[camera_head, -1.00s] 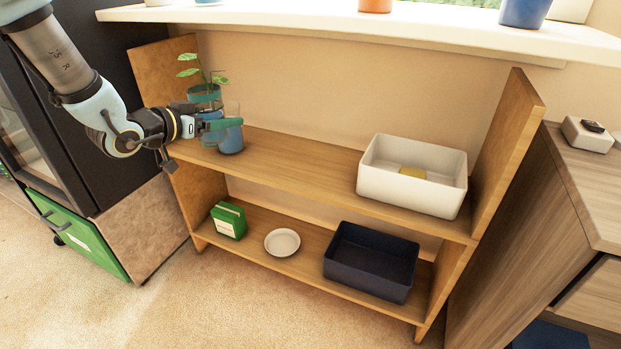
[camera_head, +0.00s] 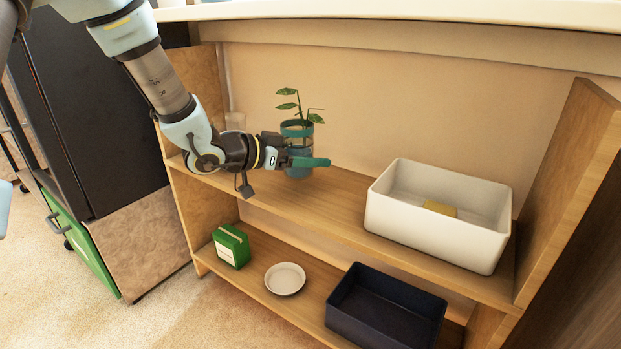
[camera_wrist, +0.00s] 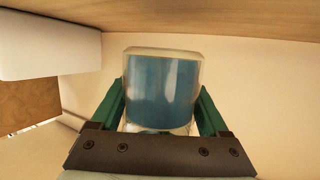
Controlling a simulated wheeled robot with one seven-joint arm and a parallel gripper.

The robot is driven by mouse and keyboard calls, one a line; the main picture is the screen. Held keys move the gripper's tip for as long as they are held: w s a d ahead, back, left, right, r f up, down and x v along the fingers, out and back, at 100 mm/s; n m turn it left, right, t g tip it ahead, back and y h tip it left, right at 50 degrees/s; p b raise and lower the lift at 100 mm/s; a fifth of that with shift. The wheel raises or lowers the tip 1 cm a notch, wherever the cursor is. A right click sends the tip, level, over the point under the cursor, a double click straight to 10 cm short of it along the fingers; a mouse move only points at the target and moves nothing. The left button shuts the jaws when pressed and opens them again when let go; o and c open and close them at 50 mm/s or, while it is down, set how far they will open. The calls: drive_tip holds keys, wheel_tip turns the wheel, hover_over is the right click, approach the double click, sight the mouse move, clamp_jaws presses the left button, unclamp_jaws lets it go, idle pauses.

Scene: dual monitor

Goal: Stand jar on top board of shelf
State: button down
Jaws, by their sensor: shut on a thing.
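The jar (camera_head: 299,172) is glass with blue contents and a teal rim, and a leafy green plant (camera_head: 296,105) rises from it. My gripper (camera_head: 310,162) is shut around the jar's side, over the left-middle of the shelf's top board (camera_head: 345,197). The jar looks upright. In the wrist view the jar (camera_wrist: 163,92) sits between my two green fingers, and the picture appears inverted, with the wooden board (camera_wrist: 230,15) at the top. A narrow gap shows between jar base and board there, but I cannot tell whether they touch.
A white bin (camera_head: 430,235) stands on the top board to the right. A clear glass (camera_head: 235,121) is at the left, partly hidden by my arm. The lower board holds a green box (camera_head: 231,246), a white dish (camera_head: 285,279) and a dark bin (camera_head: 385,312). A white sill (camera_head: 420,12) overhangs above.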

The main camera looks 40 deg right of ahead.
wheel_tip(320, 180, down, 4)
drive_tip(key=shift+r+b, duration=0.2)
drive_tip(key=shift+b, duration=0.6)
drive_tip(key=shift+r, duration=0.1)
unclamp_jaws()
